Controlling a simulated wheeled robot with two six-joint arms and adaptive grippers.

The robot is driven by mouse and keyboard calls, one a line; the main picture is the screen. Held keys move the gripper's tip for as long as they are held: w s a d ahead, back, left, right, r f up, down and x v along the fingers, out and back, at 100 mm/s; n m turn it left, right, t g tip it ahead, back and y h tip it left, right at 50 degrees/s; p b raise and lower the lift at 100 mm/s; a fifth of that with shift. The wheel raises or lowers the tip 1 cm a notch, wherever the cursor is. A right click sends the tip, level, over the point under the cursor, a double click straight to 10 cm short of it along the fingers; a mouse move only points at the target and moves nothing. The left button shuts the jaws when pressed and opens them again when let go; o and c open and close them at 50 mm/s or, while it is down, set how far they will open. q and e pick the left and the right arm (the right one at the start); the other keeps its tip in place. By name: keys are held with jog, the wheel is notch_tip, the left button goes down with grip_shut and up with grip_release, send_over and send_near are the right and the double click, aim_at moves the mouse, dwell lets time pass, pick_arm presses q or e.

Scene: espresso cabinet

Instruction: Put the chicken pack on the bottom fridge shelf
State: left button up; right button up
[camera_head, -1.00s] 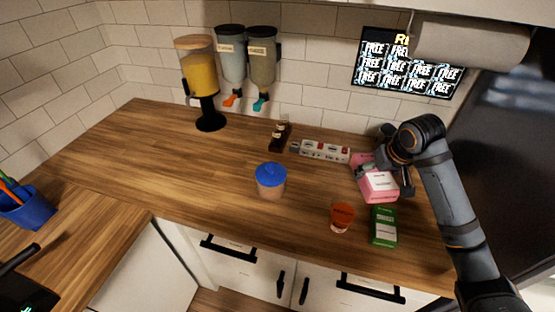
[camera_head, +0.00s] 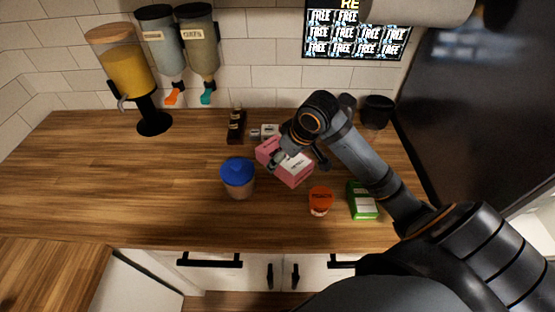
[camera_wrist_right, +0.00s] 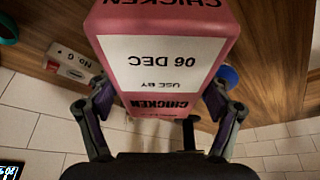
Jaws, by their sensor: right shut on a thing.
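The pink chicken pack (camera_head: 293,168) is in my right gripper (camera_head: 297,160), above the wooden counter. Whether the pack touches the counter is hard to tell. A dark, glossy tall surface (camera_head: 470,110), possibly the fridge, stands at the right; no bottom shelf shows. My left gripper is not in view.
A blue-lidded tub (camera_head: 238,175) stands just left of the pack. An orange-lidded cup (camera_head: 320,200) and a green box (camera_head: 362,200) stand in front and right.

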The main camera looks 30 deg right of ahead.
jog(key=w+d+f, duration=0.1)
jog(key=w+f, duration=0.3)
jog(key=w, duration=0.1)
jog(key=w+d+f+p, duration=0.1)
jog(key=w+f, duration=0.1)
jog(key=shift+w+d+f, duration=0.3)
jog(key=shift+d+f, duration=0.05)
jog(key=shift+f, duration=0.05)
notch_tip(320, 180, down, 3)
jog(key=shift+w+f+p, duration=0.1)
jog(key=shift+w+p, duration=0.05)
jog(key=shift+p, duration=0.55)
jog(key=shift+d+f, duration=0.1)
jog(key=shift+f, duration=0.1)
jog(key=o, duration=1.1)
jog(key=shift+f, duration=0.15)
jog(key=o, duration=0.4)
